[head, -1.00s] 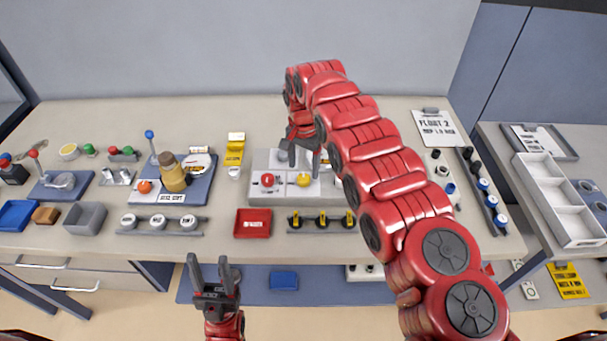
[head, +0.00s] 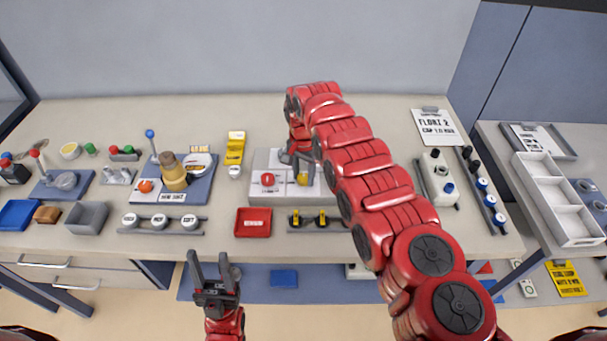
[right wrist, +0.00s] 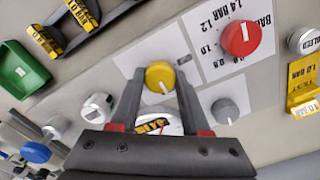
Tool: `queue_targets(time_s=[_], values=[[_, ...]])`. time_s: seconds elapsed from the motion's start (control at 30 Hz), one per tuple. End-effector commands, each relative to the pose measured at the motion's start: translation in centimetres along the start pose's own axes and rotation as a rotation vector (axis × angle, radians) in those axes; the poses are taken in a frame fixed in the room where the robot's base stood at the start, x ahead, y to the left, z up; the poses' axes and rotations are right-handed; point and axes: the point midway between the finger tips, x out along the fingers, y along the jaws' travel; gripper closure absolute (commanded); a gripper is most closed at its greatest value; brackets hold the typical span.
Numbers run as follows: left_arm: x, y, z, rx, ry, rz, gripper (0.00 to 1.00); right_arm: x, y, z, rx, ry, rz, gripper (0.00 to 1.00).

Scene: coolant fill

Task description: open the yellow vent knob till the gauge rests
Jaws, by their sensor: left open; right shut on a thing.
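The yellow vent knob (head: 303,179) is on the light grey panel (head: 262,196), right of a red knob (head: 267,180). My right gripper (right wrist: 158,84) is shut on the yellow knob, with a finger on each side of it. In the right wrist view the yellow knob (right wrist: 160,74) has a white line on its face. A round white gauge (right wrist: 158,122) shows between the fingers, partly covered by the gripper; I cannot read its needle. In the head view my arm hides the gauge. My left gripper (head: 208,258) is open and empty in front of the table edge.
The red knob (right wrist: 241,35) and a grey knob (right wrist: 225,111) are near my right gripper. A red tray (head: 253,223) and a rack of yellow-and-black clips (head: 296,218) lie in front of the panel. A pump board (head: 172,190) stands to the left.

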Motion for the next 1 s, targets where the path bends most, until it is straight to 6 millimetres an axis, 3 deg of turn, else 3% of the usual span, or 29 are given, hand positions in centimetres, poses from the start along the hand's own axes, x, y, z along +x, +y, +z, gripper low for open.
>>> queue_targets(time_s=[0.03,0.1,0.53,1.0], values=[[0.0,0.0,0.0,0.000,0.000,0.000,0.50,0.0,0.0,0.0,0.000,0.000,0.000,0.90],[0.0,0.0,0.0,0.000,0.000,0.000,0.50,0.0,0.0,0.0,0.000,0.000,0.000,1.00],[-1.0,0.1,0.2,0.000,0.000,0.000,0.50,0.3,0.1,0.0,-0.076,-0.001,0.001,1.00],[-5.5,0.3,0.9,0.000,0.000,0.000,0.50,0.6,0.0,0.0,-0.469,0.000,0.000,1.00]])
